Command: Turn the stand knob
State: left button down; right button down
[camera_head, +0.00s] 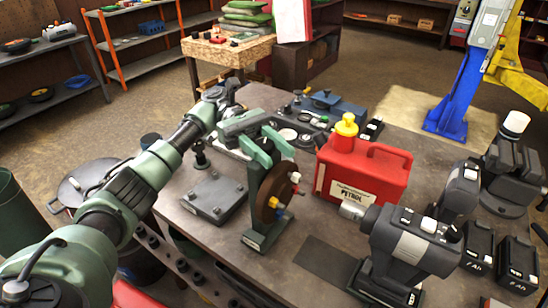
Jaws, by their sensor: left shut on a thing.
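A small dark green stand (264,236) stands upright on the grey workbench. My left arm comes in from the left, and my left gripper (272,157) reaches down over the top of the stand. Its two green fingers are at the upper part of the disc, shut on the stand's knob. The fingers hide the top of the disc, and the exact contact is hard to see. My right gripper is not in view.
A red petrol can (372,172) with a yellow cap stands just right of the stand. A grey plate (216,196) lies left of it. Drills (410,245) and batteries (518,262) crowd the bench's right side. A blue lift post (452,105) stands behind.

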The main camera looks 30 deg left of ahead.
pick_arm(q)
jog(key=shift+m+g, duration=0.3)
jog(key=shift+g, duration=0.1)
jog(key=c, duration=0.9)
grip_release()
notch_tip(320, 180, up, 20)
jog(key=b, duration=0.3)
